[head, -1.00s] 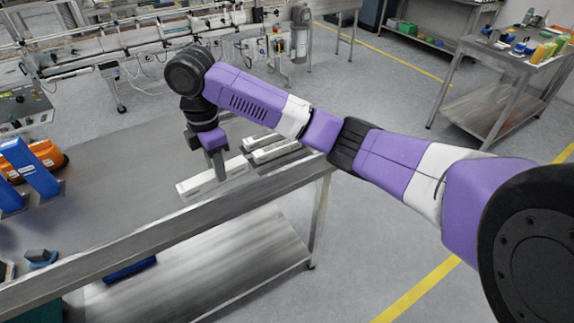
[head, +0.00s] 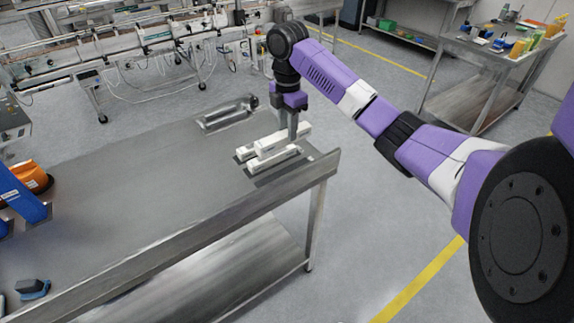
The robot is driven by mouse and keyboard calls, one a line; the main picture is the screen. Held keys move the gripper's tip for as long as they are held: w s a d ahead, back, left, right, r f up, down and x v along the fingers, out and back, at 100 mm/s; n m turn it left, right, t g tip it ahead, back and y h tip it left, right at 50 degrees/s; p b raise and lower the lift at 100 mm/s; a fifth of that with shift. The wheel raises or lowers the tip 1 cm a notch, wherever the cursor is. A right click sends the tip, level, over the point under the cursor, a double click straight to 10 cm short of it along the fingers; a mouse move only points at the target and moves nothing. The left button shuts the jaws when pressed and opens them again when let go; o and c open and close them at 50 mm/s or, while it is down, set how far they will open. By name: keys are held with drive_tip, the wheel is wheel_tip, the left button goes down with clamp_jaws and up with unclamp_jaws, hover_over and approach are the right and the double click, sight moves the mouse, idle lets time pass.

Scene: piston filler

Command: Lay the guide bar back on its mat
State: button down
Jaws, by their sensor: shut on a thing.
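The guide bar (head: 283,139) is a long pale block. My gripper (head: 292,138) is shut on it from above, with the fingers pointing down near its middle. The held bar is over the grey table's right end, among similar pale bars. One bar (head: 273,159) lies just in front of it on a dark mat (head: 284,172). The end of another pale bar (head: 244,153) shows at its left, partly hidden. I cannot tell whether the held bar touches the mat or is a little above it.
The metal table (head: 130,190) has a clear middle. A metal part (head: 228,113) lies at its back edge. Blue holders (head: 25,195) and an orange thing (head: 32,176) stand at the left. The table's right edge is close to the bars.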

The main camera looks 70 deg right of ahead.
wheel_tip(320, 180, down, 13)
drive_tip(key=shift+f+p, duration=0.15)
drive_tip(key=shift+p, duration=0.6)
drive_tip(key=shift+f, duration=0.15)
drive_tip(key=c, duration=1.1)
unclamp_jaws()
drive_tip(key=shift+o, duration=0.2)
wheel_tip(320, 180, up, 12)
drive_tip(key=shift+r+b, duration=0.2)
drive_tip(key=shift+b, duration=0.75)
